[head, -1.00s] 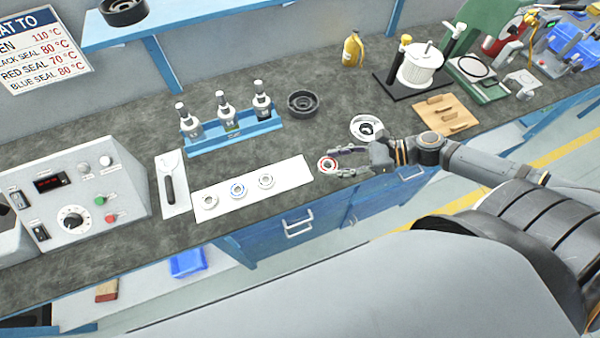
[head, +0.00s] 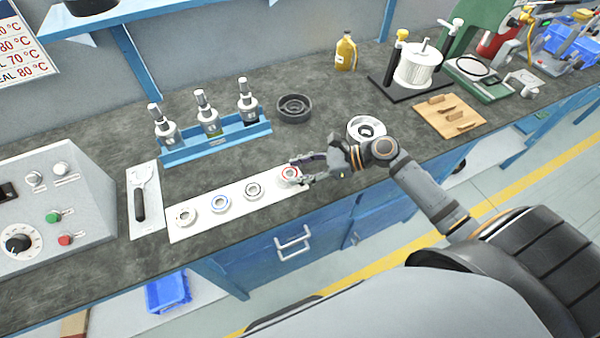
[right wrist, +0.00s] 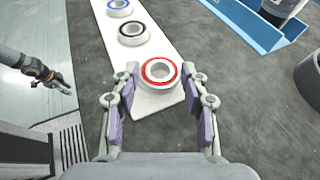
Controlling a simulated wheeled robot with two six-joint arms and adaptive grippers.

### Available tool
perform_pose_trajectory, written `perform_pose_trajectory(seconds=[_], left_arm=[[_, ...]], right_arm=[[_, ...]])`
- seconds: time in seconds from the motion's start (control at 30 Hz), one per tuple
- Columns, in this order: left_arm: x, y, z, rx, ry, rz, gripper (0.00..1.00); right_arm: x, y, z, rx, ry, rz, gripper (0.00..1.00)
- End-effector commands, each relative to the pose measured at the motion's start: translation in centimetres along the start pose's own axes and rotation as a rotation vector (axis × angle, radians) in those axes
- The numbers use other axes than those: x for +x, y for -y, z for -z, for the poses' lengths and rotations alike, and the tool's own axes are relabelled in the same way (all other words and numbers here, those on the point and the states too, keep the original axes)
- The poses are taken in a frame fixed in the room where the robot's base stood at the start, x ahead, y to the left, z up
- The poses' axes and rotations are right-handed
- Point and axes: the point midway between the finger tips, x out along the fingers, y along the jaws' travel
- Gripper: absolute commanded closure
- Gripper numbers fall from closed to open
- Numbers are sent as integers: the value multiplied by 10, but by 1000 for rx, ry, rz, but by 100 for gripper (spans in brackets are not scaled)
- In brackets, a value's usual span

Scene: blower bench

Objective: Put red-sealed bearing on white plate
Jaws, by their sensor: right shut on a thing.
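The red-sealed bearing (head: 289,173) is at the right end of the long white plate (head: 205,230). In the right wrist view its red ring (right wrist: 160,72) shows between the fingers, over the near end of the plate (right wrist: 165,105). I cannot tell whether it touches the plate. My right gripper (head: 300,172) is shut on this bearing, coming from the right. Three other bearings sit in a row on the plate, one of them blue-sealed (head: 220,204). My left gripper (right wrist: 55,80) shows small at the left of the right wrist view, its opening unclear.
A dark ring (head: 294,108) and a round silvery housing (head: 366,129) lie on the bench nearby. A tool on a white sheet (head: 143,200) and a control box (head: 55,205) are to the left.

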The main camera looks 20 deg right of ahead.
Motion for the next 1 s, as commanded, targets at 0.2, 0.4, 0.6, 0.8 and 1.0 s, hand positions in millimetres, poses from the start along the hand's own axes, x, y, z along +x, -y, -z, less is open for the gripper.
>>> perform_pose_trajectory(seconds=[0.2,0.4,0.6,0.8,1.0], left_arm=[[1,0,0,0,-1,0,68],[1,0,0,0,-1,0,68],[1,0,0,0,-1,0,68],[1,0,0,0,-1,0,68],[0,0,0,0,-1,1,68]], right_arm=[[3,0,7,-3,2,0,90],[4,0,10,-1,2,0,90],[4,0,11,-2,1,0,34],[4,0,11,-2,1,0,32],[-1,0,8,-3,-4,0,32]])
